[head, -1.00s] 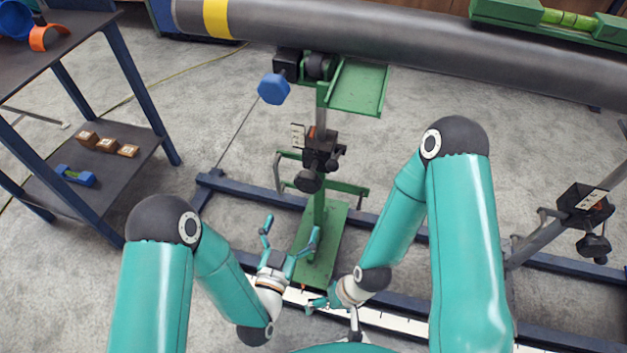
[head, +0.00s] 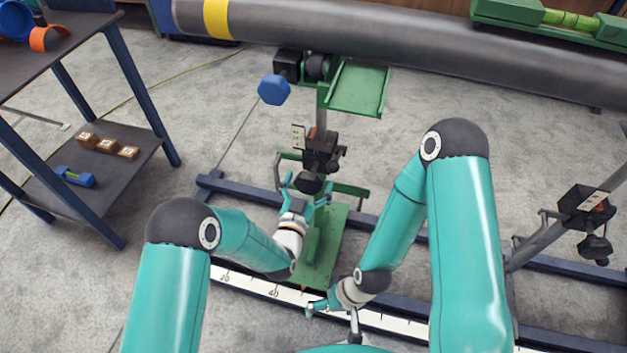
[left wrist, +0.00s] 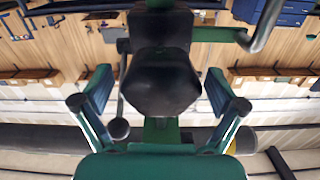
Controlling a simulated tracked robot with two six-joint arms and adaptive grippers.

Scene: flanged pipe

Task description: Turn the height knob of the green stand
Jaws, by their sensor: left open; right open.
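The green stand (head: 322,232) rises from a green foot plate and bears a black clamp block (head: 322,150) on its post. The black height knob (head: 309,183) is on the near lower side of that block. My left gripper (head: 308,185) is open, with its fingers just below and to either side of the knob. In the left wrist view the knob (left wrist: 162,82) is large and centred, ahead of and between the two spread fingertips (left wrist: 160,92); I see no finger touching it. My right gripper (head: 312,308) is open and empty, low near the stand's foot.
The grey pipe (head: 400,42) lies across the top, above the stand. A blue hexagonal knob (head: 274,89) sticks out up left of the clamp block. A second stand's black clamp (head: 586,205) is at right. A shelf table (head: 105,165) stands at left. A ruled rail (head: 240,280) crosses below.

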